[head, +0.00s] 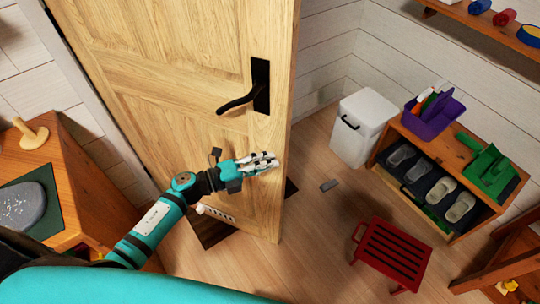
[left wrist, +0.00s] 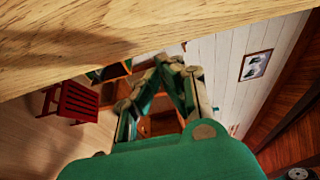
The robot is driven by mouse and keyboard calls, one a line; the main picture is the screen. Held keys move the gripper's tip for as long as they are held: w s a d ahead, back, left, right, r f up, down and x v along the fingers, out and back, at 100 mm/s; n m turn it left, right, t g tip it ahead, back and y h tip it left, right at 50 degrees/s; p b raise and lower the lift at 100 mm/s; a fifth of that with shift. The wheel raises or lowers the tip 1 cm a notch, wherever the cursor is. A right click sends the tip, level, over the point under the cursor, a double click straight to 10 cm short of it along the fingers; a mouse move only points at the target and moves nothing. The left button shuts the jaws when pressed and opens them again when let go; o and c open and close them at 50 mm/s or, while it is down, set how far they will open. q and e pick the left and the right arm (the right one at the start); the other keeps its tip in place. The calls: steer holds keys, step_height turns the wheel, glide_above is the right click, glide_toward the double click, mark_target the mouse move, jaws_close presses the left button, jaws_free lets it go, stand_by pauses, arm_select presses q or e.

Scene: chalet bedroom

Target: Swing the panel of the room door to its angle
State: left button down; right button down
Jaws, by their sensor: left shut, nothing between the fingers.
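The wooden room door panel (head: 180,45) stands partly open on the left of the head view, with a black lever handle (head: 240,97) near its free edge. My left gripper (head: 274,161) is shut and empty. It lies in front of the panel's face below the handle, its fingertips close to the free edge. I cannot tell whether it touches the wood. In the left wrist view the panel (left wrist: 100,45) fills the top, and the gripper's closed fingers (left wrist: 170,62) point past its edge into the room. My right gripper is not in view.
Beyond the door's free edge are a white bin (head: 362,128), a low shoe shelf (head: 447,180) and a red slatted stool (head: 392,252). A wooden cabinet (head: 95,190) stands at left. Floor between door and stool is mostly clear.

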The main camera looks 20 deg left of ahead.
arm_select(q)
steer(key=shift+w+d, duration=0.1)
steer(key=shift+w, duration=0.7)
steer(key=shift+w, duration=0.1)
